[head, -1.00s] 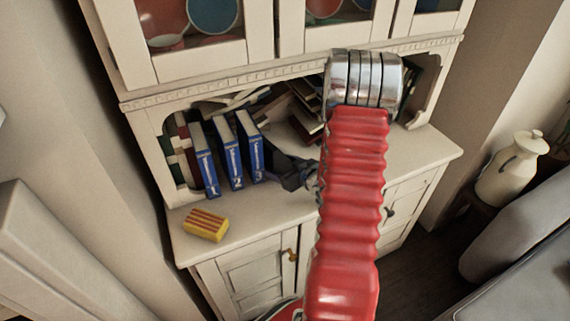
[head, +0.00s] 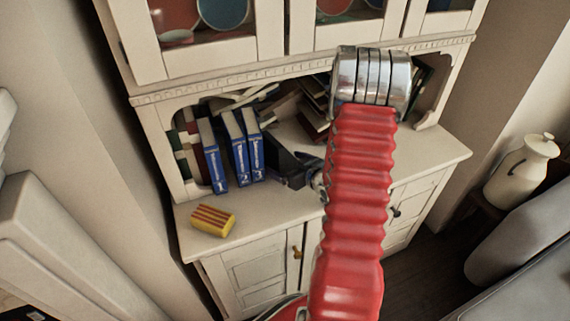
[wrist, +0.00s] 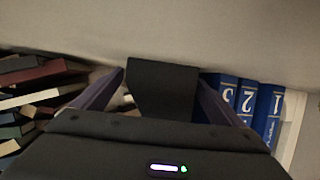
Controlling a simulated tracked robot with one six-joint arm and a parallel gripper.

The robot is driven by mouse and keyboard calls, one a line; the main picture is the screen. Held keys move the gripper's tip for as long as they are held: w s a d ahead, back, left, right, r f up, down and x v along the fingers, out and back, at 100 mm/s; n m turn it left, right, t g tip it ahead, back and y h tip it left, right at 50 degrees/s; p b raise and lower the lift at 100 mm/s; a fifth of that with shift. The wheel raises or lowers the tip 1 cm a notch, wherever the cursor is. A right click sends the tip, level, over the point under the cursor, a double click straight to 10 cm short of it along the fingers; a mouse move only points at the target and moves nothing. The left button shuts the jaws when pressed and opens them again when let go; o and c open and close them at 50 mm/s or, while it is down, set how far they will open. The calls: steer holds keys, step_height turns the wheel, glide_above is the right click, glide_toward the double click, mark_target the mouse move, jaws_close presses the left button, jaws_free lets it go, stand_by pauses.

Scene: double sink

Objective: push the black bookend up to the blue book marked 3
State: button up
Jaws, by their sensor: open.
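Three blue books stand upright at the left of the cabinet niche: book 1 (head: 213,160), book 2 (head: 237,152) and book 3 (head: 255,155). Book 3 stands close against book 2. A gap separates book 1 from book 2. My gripper (head: 296,172) is low over the counter, just right of book 3. In the wrist view its jaws are open, with the black bookend (wrist: 165,85) between the two fingers. The right finger there lies between the bookend and book 3 (wrist: 226,93). I cannot tell whether it touches the book. The bookend's foot is hidden.
A yellow and red striped block (head: 213,220) lies near the counter's front left. Loose books (head: 314,105) lie in a pile at the back of the niche, beyond my gripper. My red arm hides the counter's middle.

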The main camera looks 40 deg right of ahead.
steer(key=v, duration=1.3)
steer(key=shift+s+r, duration=0.1)
steer(key=shift+s, duration=0.3)
steer(key=shift+w, duration=0.1)
steer(key=shift+w+r, duration=0.2)
steer(key=w+a+r+g+h, duration=0.2)
steer(key=a+r, duration=0.2)
steer(key=r, duration=0.3)
steer(key=w+a+r+g+h, duration=0.2)
steer(key=a+r+g, duration=0.15)
steer(key=r, duration=0.25)
steer(key=s+a+r+y, duration=0.1)
steer(key=s+a, duration=0.3)
steer(key=a, duration=0.4)
steer(key=s+a+r+g+y, duration=0.1)
steer(key=s+a+r+y, duration=0.1)
steer(key=s+a, duration=0.3)
steer(key=s+a+r+g+y, duration=0.1)
steer(key=s+a, duration=0.4)
steer(key=a, duration=0.6)
step_height(320, 180, up, 3)
steer(key=shift+s+f+n+y, duration=0.2)
steer(key=shift+n+y, duration=0.2)
steer(key=shift+y, duration=0.1)
